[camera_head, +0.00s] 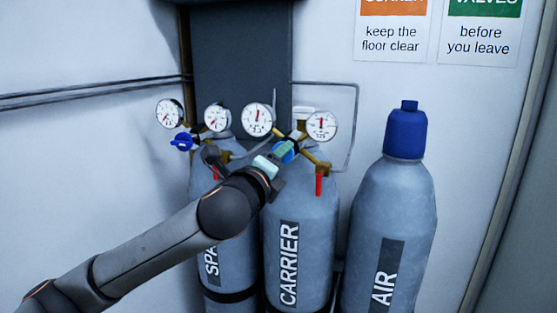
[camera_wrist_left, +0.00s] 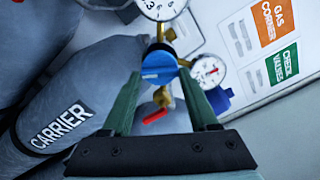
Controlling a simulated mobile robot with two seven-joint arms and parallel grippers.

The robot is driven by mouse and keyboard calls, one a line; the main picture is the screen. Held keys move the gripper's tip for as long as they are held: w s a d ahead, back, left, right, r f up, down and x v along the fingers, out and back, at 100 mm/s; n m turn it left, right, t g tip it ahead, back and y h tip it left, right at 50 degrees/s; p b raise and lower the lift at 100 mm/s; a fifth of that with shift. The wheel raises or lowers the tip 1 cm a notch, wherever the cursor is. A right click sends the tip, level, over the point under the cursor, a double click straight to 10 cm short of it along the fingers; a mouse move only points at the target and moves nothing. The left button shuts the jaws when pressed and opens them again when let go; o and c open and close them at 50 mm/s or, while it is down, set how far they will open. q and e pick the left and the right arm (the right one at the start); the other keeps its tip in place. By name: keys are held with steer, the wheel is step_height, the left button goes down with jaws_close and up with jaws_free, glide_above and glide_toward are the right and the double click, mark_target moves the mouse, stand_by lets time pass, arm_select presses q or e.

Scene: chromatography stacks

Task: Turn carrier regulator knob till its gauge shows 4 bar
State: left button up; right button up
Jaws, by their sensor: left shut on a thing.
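The CARRIER cylinder (camera_head: 318,245) stands in the middle of the head view; it also shows in the left wrist view (camera_wrist_left: 60,95). Its regulator has a blue knob (camera_head: 288,151) between two round gauges, a left gauge (camera_head: 258,119) and a right gauge (camera_head: 322,125). Both show red needles standing close to upright; the scale figures are too small to read. My left gripper (camera_head: 276,156) is shut on the blue knob (camera_wrist_left: 163,67), with one green finger on either side of it. The fingers partly hide the knob in the head view. My right gripper is out of view.
A spare cylinder (camera_head: 208,285) with its own gauges and blue knob (camera_head: 181,142) stands to the left. The AIR cylinder (camera_head: 405,210) with a blue cap stands to the right. A red lever (camera_head: 319,185) hangs below the carrier's right gauge. Thin pipes run along the wall.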

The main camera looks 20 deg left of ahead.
arm_select(q)
steer(key=o, duration=1.4)
steer(key=s+b, duration=0.1)
steer(key=s, duration=0.5)
steer(key=s+b, duration=0.1)
steer(key=s, duration=0.5)
steer(key=shift+s+a, duration=0.2)
steer(key=shift+s, duration=0.1)
steer(key=w+d+f+n+g+h, duration=0.15)
steer(key=f+n, duration=0.25)
steer(key=f, duration=0.7)
steer(key=s+d+f+n+g+h, duration=0.1)
steer(key=d+f+n+g, duration=0.15)
steer(key=f, duration=0.75)
steer(key=w+d+f+n+g+h, duration=0.15)
steer(key=f+n, duration=0.35)
steer(key=f, duration=0.6)
steer(key=s+a+f+n+g, duration=0.1)
steer(key=s+f+n, duration=0.2)
steer(key=s+f, duration=0.4)
steer(key=s+a+f+n+g+y, duration=0.1)
steer(key=s+f+n, duration=0.3)
steer(key=s+f, duration=0.3)
steer(key=s+a+f+n+g+y, duration=0.1)
steer(key=s+f+n, duration=0.3)
steer(key=s+f, duration=0.4)
steer(key=shift+a+f, duration=0.3)
steer(key=shift+f, duration=0.55)
steer(key=shift+a+f, duration=0.25)
steer(key=shift+f, duration=0.55)
